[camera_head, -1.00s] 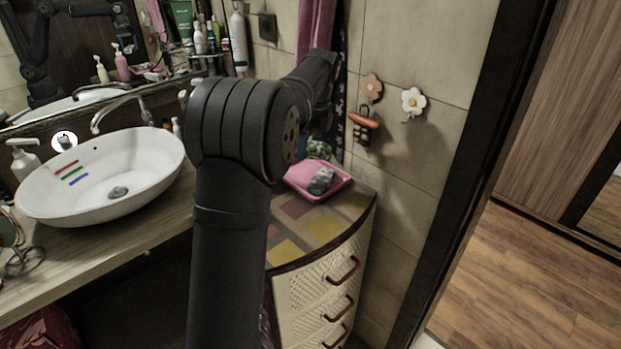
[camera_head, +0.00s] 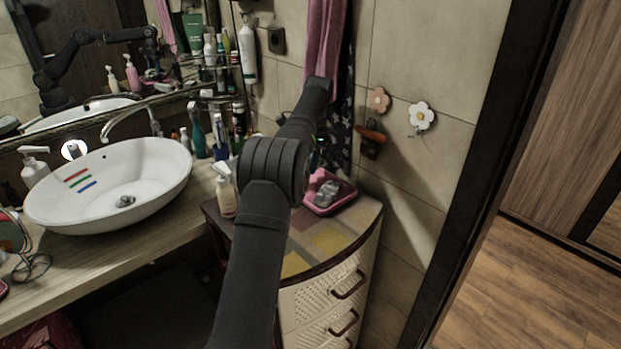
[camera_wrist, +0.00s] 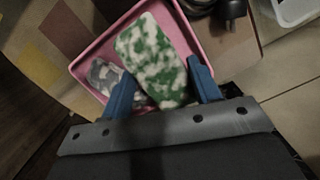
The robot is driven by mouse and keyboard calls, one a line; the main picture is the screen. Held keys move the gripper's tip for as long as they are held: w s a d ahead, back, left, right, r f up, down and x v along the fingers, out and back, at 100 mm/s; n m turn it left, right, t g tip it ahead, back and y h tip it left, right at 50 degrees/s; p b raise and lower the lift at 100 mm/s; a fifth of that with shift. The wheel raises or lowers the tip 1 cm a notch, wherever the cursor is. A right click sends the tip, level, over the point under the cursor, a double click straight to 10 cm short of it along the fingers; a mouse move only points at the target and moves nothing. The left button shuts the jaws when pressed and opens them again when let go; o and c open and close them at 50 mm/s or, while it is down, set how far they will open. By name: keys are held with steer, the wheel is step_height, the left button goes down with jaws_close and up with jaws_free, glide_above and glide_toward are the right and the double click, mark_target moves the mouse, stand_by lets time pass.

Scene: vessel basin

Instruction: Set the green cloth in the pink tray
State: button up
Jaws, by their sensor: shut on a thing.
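The green cloth (camera_wrist: 150,58), a green and white mottled piece, is between the blue fingers of my gripper (camera_wrist: 162,92) in the wrist view. My gripper is shut on it. The cloth appears over the pink tray (camera_wrist: 97,48), but I cannot tell whether it touches the tray floor. The pink tray also shows in the head view (camera_head: 322,211), on top of the drawer cabinet. A grey patterned item (camera_wrist: 106,76) lies in the tray, to the left of the cloth in the wrist view. In the head view my arm hides most of the gripper and cloth.
The cabinet top (camera_head: 322,238) is clear in front of the tray. A white spray bottle (camera_head: 225,194) stands at its left. The sink basin (camera_head: 110,185) is further left. The tiled wall and hanging towels (camera_head: 325,50) are close behind the tray.

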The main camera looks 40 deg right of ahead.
steer(key=shift+f, duration=2.7)
steer(key=shift+f, duration=0.15)
steer(key=o, duration=0.8)
steer(key=shift+c, duration=0.2)
steer(key=r, duration=0.4)
steer(key=d+r, duration=0.1)
steer(key=r, duration=0.7)
steer(key=shift+s+d+r, duration=0.1)
steer(key=shift+s+d, duration=0.2)
steer(key=shift+d, duration=0.05)
